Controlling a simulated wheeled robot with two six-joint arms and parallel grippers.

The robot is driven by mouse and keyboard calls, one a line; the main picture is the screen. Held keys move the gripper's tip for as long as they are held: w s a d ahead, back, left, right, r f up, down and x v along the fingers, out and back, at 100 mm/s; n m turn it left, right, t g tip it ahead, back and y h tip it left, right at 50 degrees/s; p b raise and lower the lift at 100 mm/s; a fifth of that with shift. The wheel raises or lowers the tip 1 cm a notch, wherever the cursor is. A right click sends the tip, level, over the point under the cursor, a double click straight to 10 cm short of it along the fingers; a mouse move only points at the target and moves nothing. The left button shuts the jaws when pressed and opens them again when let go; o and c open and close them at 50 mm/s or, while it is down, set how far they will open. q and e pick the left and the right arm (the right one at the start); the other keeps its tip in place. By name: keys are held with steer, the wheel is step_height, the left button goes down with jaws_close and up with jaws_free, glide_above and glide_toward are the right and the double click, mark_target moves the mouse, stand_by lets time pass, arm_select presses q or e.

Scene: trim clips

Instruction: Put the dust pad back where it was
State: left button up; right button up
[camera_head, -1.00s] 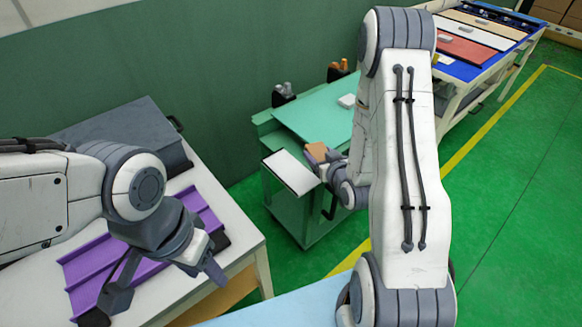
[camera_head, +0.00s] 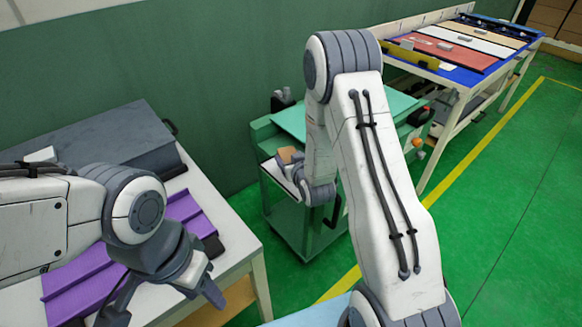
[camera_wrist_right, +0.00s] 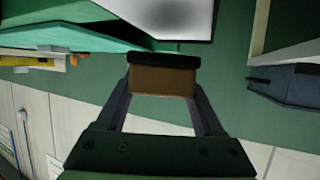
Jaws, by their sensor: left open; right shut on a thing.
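The dust pad (camera_head: 288,155) is a small tan block. In the right wrist view the pad (camera_wrist_right: 163,80) has a dark upper edge and sits between the fingertips. My right gripper (camera_head: 297,170) is shut on it, held at the left end of the green cart (camera_head: 262,130). A white-topped panel (camera_head: 278,172) at that end is close below the pad; I cannot tell whether they touch. The same pale panel (camera_wrist_right: 170,15) seems to show beyond the pad in the wrist view. My left gripper (camera_head: 165,302) is open and empty over the front of the left table.
The left table (camera_head: 232,262) bears purple trim strips (camera_head: 180,208) and a dark grey box (camera_head: 120,135). A workbench (camera_head: 447,72) with coloured panels stands at the back right. Green floor (camera_head: 500,220) is clear on the right. My right arm hides part of the cart.

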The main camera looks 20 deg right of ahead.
step_height(320, 180, down, 4)
steer(key=shift+r, duration=0.15)
steer(key=o, duration=1.4)
